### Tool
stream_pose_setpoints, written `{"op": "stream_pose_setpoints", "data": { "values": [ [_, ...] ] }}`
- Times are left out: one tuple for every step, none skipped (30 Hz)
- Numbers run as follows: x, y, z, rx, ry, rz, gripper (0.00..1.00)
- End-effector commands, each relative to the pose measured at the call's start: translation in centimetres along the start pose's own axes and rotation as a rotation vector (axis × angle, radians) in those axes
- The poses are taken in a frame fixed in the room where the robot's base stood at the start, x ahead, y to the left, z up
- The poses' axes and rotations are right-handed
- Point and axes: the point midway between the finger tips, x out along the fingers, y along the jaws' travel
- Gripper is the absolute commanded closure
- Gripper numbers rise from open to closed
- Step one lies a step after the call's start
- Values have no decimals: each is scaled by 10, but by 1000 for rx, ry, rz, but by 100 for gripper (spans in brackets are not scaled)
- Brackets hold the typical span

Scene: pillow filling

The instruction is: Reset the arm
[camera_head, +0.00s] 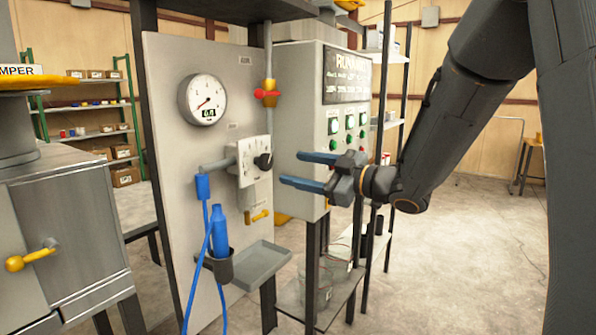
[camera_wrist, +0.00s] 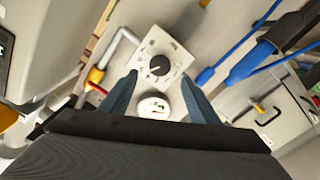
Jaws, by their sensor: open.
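My gripper (camera_head: 298,171) is open and empty, with its two blue fingers pointing left toward the panel (camera_head: 161,122). In the wrist view its fingers (camera_wrist: 162,92) stand apart on either side of the pressure gauge (camera_wrist: 154,106). The black dial knob (camera_head: 264,161) on its white plate sits just left of the fingertips in the head view, with a visible gap. The knob also shows in the wrist view (camera_wrist: 159,65), beyond the fingers. My dark arm comes in from the upper right and is bent at the elbow.
A grey control box (camera_head: 298,95) with green buttons stands behind my gripper. A blue nozzle (camera_head: 220,232) sits in a holder beside a small grey tray (camera_head: 262,262). A metal cabinet (camera_head: 62,225) is at left. Open floor (camera_head: 470,250) lies at right.

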Motion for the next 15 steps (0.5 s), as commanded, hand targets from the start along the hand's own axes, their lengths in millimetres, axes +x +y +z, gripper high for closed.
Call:
{"op": "stream_pose_setpoints", "data": {
  "values": [
    [0, 0, 2, 2, -9, 6, 44],
    [0, 2, 4, 6, -20, 14, 44],
    [0, 3, 9, 12, -46, 31, 44],
    [-1, 5, 15, 19, -71, 48, 44],
    [-2, 7, 22, 29, -104, 68, 44],
    [-5, 10, 33, 46, -158, 102, 44],
    [-8, 13, 43, 61, -206, 131, 44],
    [-12, 15, 54, 81, -259, 161, 44],
    [-20, 15, 71, 113, -336, 202, 44],
    [-28, 15, 83, 139, -395, 232, 44],
    [-36, 14, 95, 168, -454, 261, 44],
    [-48, 10, 111, 208, -533, 296, 44],
    [-59, 6, 122, 241, -593, 320, 44],
    [-70, 0, 132, 273, -653, 341, 44],
    [-85, -10, 146, 321, -733, 366, 44]
  ]
}}
